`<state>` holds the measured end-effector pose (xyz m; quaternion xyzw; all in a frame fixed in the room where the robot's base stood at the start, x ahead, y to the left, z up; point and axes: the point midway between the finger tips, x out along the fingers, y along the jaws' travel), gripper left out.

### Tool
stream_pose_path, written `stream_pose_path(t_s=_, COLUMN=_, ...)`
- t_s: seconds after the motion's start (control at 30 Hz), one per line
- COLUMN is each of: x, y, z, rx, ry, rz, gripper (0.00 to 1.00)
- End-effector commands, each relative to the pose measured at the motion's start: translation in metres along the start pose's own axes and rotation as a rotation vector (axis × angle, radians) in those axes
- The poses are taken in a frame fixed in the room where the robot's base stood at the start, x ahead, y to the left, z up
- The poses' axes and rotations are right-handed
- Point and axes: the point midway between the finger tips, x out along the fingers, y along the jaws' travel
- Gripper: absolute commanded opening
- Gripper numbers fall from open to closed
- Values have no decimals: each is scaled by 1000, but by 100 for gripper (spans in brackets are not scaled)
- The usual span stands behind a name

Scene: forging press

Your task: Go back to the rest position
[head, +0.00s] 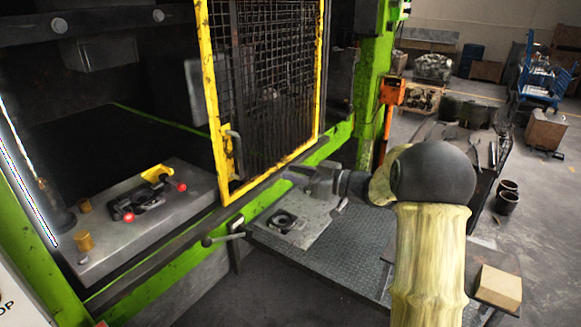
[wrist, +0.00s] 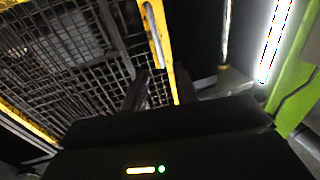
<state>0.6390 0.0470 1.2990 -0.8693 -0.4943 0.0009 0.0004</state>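My arm reaches in from the lower right of the head view and points left toward the press. My gripper (head: 312,176) is above the plate in front of the press, close to the yellow-framed mesh door (head: 270,85). In the wrist view the two dark fingers of my gripper (wrist: 160,88) stand apart with nothing between them, so it is open and empty. The mesh door (wrist: 65,45) lies behind the fingers. In the head view the fingertips are small and partly hard to make out.
The green press frame (head: 330,140) borders the left. Inside is a metal bed (head: 190,215) with a red-knobbed die fixture (head: 145,197). A metal plate (head: 315,222) rests on a checkered platform (head: 345,262). A tan block (head: 498,288) is lower right. Open floor lies at right.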

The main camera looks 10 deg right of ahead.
Motion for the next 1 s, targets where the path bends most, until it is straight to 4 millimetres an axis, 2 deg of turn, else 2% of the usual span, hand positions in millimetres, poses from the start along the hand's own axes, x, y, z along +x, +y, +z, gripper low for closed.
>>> stream_pose_path(t_s=0.17, x=2, y=8, z=-1, rx=-14, ry=-29, rz=116, gripper=29)
stream_pose_path(t_s=0.33, x=-4, y=20, z=7, rx=-17, ry=-129, rz=367, gripper=29)
stream_pose_path(t_s=0.47, x=-22, y=20, z=23, rx=15, ry=-250, rz=562, gripper=29)
stream_pose_path(t_s=0.57, x=-43, y=11, z=41, rx=61, ry=-365, rz=689, gripper=29)
stream_pose_path(t_s=0.67, x=-67, y=-6, z=61, rx=125, ry=-494, rz=793, gripper=29)
stream_pose_path(t_s=0.77, x=-94, y=-34, z=84, rx=207, ry=-634, rz=872, gripper=29)
stream_pose_path(t_s=0.87, x=-120, y=-71, z=107, rx=306, ry=-779, rz=920, gripper=29)
stream_pose_path(t_s=1.0, x=-155, y=-138, z=137, rx=469, ry=-987, rz=933, gripper=29)
